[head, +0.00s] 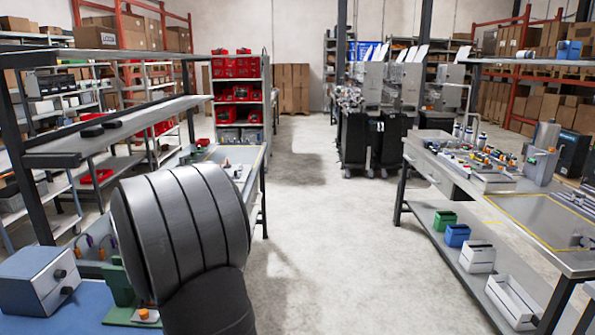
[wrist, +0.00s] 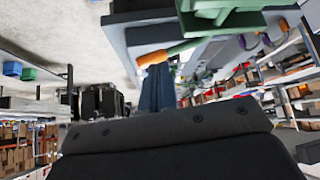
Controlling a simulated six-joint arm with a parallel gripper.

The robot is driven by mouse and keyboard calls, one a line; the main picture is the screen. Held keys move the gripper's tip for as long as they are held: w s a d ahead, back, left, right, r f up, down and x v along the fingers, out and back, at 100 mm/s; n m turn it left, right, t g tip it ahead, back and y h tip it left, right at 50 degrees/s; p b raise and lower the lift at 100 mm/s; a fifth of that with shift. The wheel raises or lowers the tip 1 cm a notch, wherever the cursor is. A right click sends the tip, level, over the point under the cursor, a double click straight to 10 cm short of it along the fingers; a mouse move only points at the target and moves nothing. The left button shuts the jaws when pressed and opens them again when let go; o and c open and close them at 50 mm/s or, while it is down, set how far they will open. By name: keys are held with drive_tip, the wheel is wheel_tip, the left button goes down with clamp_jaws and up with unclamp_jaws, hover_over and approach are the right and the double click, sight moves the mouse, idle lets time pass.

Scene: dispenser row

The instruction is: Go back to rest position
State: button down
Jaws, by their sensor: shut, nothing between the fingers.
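My gripper (wrist: 157,72) shows in the wrist view as dark, narrow fingers, close together and shut, beyond the broad black wrist housing. I see nothing between them. In the wrist view, a green dispenser part with an orange tip (wrist: 152,59) appears just past the fingertips; I cannot tell whether they touch. In the head view, my large grey arm link fills the lower left-middle and the gripper is hidden. A green fixture (head: 118,284) with an orange knob (head: 144,314) stands beside the arm link on the blue bench surface (head: 60,322).
A blue-grey box (head: 38,280) sits left of the green fixture. A shelf (head: 120,130) runs above the left bench. On the right, a workbench (head: 520,215) carries tools, with several bins (head: 457,235) on its lower shelf. The floor aisle (head: 320,210) between is clear.

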drive_tip(key=v, duration=1.7)
drive_tip(key=w+r+x, duration=0.1)
drive_tip(key=x, duration=1.8)
wheel_tip(320, 180, up, 8)
drive_tip(key=s, duration=0.3)
drive_tip(key=shift+d, duration=0.25)
